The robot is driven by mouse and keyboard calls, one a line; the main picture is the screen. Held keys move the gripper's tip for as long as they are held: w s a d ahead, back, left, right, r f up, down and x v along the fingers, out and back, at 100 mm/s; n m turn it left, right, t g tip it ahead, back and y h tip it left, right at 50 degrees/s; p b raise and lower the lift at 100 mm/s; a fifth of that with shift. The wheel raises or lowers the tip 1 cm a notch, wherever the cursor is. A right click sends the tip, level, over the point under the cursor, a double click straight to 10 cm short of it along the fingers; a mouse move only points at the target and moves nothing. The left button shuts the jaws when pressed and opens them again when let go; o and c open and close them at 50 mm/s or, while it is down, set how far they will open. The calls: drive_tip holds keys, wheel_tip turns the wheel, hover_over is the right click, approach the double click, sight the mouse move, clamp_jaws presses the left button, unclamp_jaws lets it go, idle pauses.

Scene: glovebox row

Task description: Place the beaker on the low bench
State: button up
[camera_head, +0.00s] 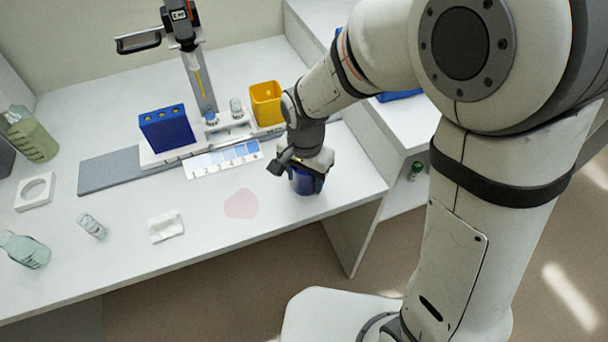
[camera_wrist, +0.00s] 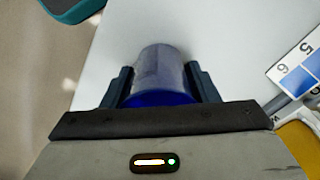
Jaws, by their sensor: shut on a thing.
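The beaker (camera_head: 308,186), a clear cylinder with deep blue at one end, is held in my gripper (camera_head: 300,165) at the right front part of the white bench (camera_head: 120,245). I cannot tell if its base touches the surface. In the wrist view the beaker (camera_wrist: 160,70) sits between the two dark fingers of my gripper (camera_wrist: 160,88), which are shut on its sides. A second white surface (camera_head: 390,128) stands to the right, partly hidden by my arm. Which one is the low bench is not clear from the frames.
A numbered strip (camera_head: 225,160), yellow container (camera_head: 266,103) and blue rack (camera_head: 166,128) stand behind and left of the beaker. A pink patch (camera_head: 241,204), white cloth (camera_head: 166,227), small vial (camera_head: 91,226) and bottle (camera_head: 25,250) lie further left. The bench's front edge is close.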

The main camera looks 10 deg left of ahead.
drive_tip(key=o, duration=1)
drive_tip(key=shift+o, duration=0.2)
wheel_tip(320, 180, up, 12)
drive_tip(key=p, duration=0.2)
drive_tip(key=s+d+r+n+t, duration=0.1)
drive_tip(key=s+d+n, duration=0.1)
drive_tip(key=d, duration=0.9)
drive_tip(key=s+d+r+n+t, duration=0.1)
drive_tip(key=s+d, duration=0.4)
drive_tip(key=d, duration=0.6)
drive_tip(key=shift+d+r+n, duration=0.2)
drive_tip(key=shift+d+n, duration=0.2)
drive_tip(key=shift+n, duration=0.2)
